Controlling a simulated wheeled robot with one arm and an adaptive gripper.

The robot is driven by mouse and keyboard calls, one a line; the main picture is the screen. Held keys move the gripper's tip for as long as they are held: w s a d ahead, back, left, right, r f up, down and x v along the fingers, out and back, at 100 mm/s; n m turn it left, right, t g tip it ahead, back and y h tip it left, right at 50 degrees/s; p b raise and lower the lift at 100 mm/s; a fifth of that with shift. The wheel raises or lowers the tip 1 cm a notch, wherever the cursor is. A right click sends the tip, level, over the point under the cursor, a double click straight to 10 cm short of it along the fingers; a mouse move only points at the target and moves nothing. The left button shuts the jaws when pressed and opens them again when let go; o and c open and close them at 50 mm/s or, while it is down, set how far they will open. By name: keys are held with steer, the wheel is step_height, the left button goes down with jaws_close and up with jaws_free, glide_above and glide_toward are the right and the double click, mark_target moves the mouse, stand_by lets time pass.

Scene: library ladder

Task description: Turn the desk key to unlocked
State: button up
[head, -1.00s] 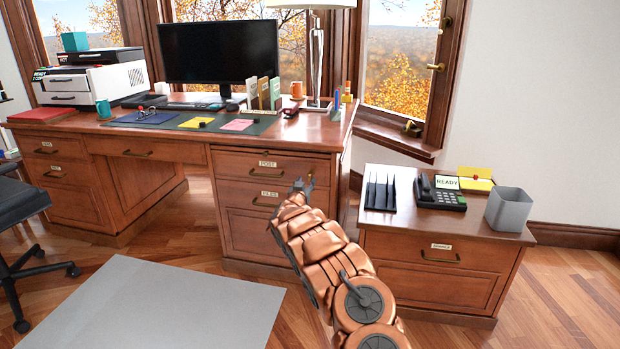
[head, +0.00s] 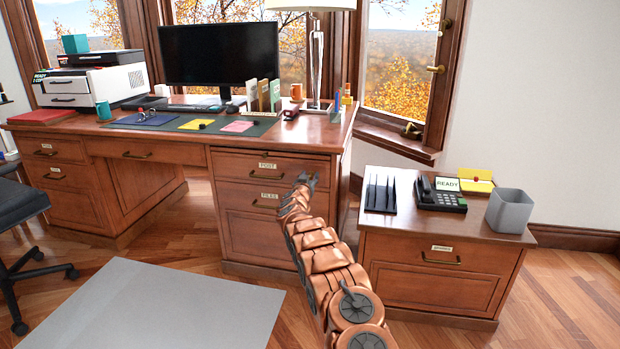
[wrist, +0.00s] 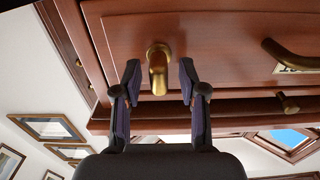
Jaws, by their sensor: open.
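A brass desk key (wrist: 158,70) sticks out of the reddish wooden drawer front (wrist: 215,40) in the wrist view. Its bow hangs toward the bottom of that picture. My gripper (wrist: 159,82) is open, with one dark finger on each side of the key. A gap shows between each finger and the key, so neither appears to touch it. In the head view my gripper (head: 306,181) is at the right side of the desk's right-hand drawers (head: 240,195). The key is not visible there, and my gripper covers that area.
A brass drawer handle (wrist: 290,54) is to the right of the key in the wrist view, and a small brass knob (wrist: 287,104) is nearby. A low cabinet (head: 430,275) with a telephone (head: 440,195) stands to the right of my arm. Open floor lies in front of the desk.

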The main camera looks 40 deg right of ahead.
steer(key=shift+w+d, duration=0.1)
steer(key=shift+d, duration=0.05)
jaws_close()
stand_by(0.4)
